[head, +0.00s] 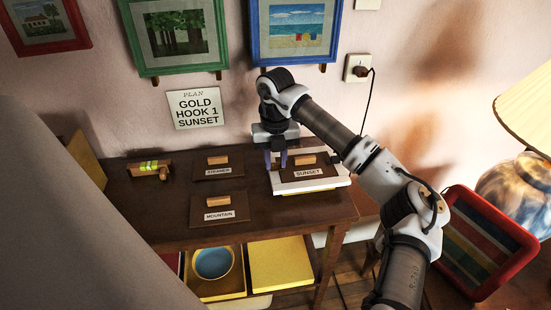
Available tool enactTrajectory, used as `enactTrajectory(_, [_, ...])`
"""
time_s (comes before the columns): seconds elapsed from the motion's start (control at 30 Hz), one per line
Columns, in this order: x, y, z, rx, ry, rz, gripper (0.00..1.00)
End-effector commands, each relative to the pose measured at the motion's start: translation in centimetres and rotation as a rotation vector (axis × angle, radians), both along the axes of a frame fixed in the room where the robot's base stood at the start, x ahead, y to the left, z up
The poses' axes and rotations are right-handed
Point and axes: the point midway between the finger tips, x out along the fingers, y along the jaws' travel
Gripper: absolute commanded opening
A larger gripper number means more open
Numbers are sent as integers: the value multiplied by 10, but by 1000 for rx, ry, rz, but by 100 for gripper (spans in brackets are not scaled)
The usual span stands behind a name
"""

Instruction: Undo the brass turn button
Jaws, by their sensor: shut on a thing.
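My gripper (277,159) points down at the upper left edge of a white frame (283,188) lying flat on the dark cabinet top. Its purple fingers are close together and shut on a small part there, which I take to be the brass turn button; the fingers hide it, and its angle cannot be told. A dark panel labelled SUNSET (322,165), with a tan block on it, lies within the white frame, to the right of the fingers. A yellow edge shows along the frame's front.
Dark panels labelled STEAMER (232,160) and MOUNTAIN (233,206) lie to the left, beside a small wooden level (149,169). A sign (194,109) reads PLAN, GOLD, HOOK 1, SUNSET. Pictures hang above. A red-framed striped tray (476,242) and lamp stand right.

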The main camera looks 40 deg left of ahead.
Motion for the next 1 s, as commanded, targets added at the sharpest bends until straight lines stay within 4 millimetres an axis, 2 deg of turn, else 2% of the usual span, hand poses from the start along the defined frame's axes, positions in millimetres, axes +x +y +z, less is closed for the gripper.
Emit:
enactTrajectory(0.27, [0,0,0,1,-1,23,2])
enactTrajectory(0.47, [2,0,0,-1,-2,111,2])
enactTrajectory(1.0, [2,3,0,-1,-1,593,2])
